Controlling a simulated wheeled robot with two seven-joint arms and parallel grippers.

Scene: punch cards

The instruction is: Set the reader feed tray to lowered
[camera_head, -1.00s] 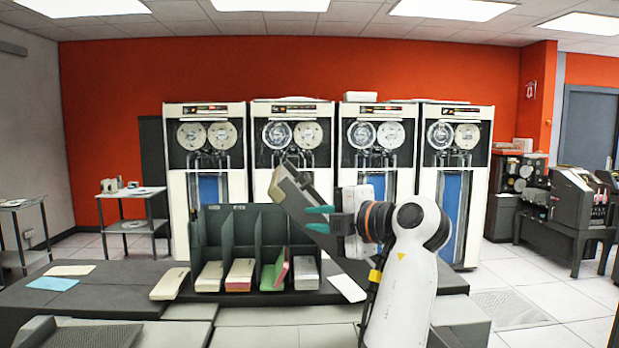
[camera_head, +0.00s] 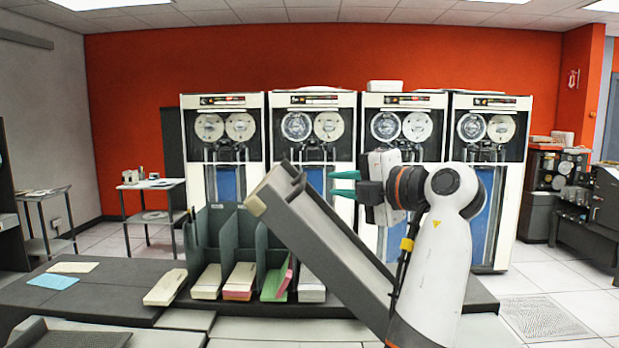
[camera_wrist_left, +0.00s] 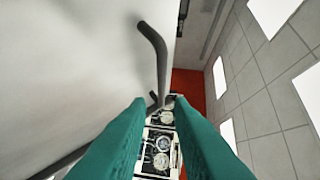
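The feed tray (camera_head: 318,245) is a long dark-grey channel in the head view, tilted up steeply to the left, with a tan end at its top. A dark bent handle (camera_head: 297,178) stands at its upper end; the handle also shows in the left wrist view (camera_wrist_left: 156,50). My left gripper (camera_head: 335,184) points left, its teal fingers apart and empty. Its tips are right of the handle in the head view. In the left wrist view the handle lies up and left of the fingertips, with no contact visible. My right gripper is in neither view.
A dark-green card rack (camera_head: 200,238) with several card decks stands behind the tray on a grey surface (camera_head: 105,288). Loose cards (camera_head: 53,282) lie at the left. Tape cabinets (camera_head: 222,170) line the back.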

